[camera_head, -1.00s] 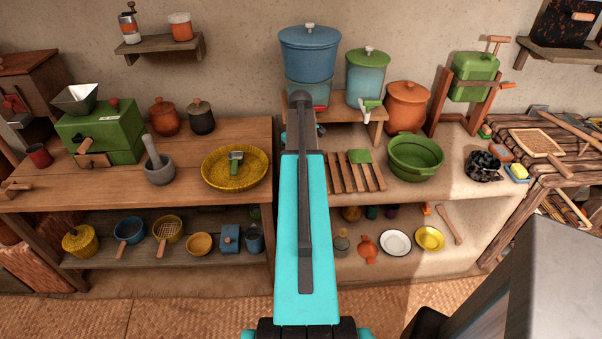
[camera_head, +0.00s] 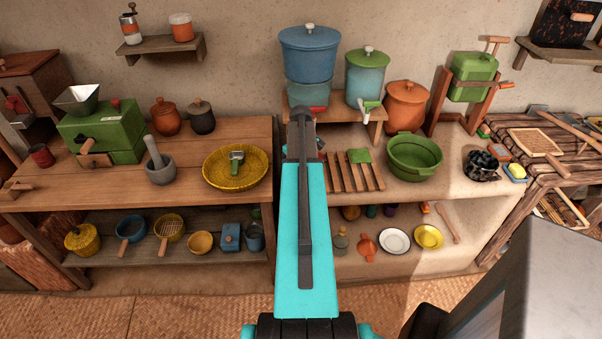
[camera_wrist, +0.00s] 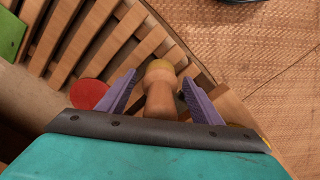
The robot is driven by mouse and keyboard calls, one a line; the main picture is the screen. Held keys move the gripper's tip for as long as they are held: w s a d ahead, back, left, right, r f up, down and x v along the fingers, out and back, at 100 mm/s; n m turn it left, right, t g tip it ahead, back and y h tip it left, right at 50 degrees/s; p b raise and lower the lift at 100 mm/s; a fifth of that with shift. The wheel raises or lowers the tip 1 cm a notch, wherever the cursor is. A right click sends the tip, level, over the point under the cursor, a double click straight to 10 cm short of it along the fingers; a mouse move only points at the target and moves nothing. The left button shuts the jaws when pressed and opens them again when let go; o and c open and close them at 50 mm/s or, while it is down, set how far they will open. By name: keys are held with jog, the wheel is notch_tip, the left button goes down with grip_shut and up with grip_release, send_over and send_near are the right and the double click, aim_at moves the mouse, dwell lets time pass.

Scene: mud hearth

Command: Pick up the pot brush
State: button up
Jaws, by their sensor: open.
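A short turned wooden piece with a yellowish-tan end, which looks like the pot brush (camera_wrist: 159,92), shows in the wrist view. My gripper (camera_wrist: 158,82) is open, with one purple finger on each side of it. A gap shows beside the wider end; whether a finger touches the narrower part I cannot tell. In the head view my arm hides the brush and the fingers.
A slatted wooden rack (camera_head: 342,176) with a green piece (camera_head: 360,156) lies right of my arm. A green basin (camera_head: 414,158) stands further right, a yellow woven tray (camera_head: 250,180) left. Above are a blue water filter (camera_head: 309,55) and a green-lidded jar (camera_head: 367,75).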

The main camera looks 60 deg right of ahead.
jog(key=c, duration=1.2)
jog(key=shift+o, duration=0.2)
jog(key=shift+r, duration=0.15)
jog(key=shift+r+b, duration=0.75)
jog(key=shift+r, duration=0.75)
jog(key=s+a+r+b, duration=0.1)
jog(key=s+a+b, duration=0.2)
jog(key=s, duration=1.1)
jog(key=a, duration=0.3)
jog(key=shift+s+a+r+b, duration=0.3)
jog(key=shift+a+r, duration=0.05)
jog(key=shift+a, duration=0.05)
jog(key=shift+w, duration=0.1)
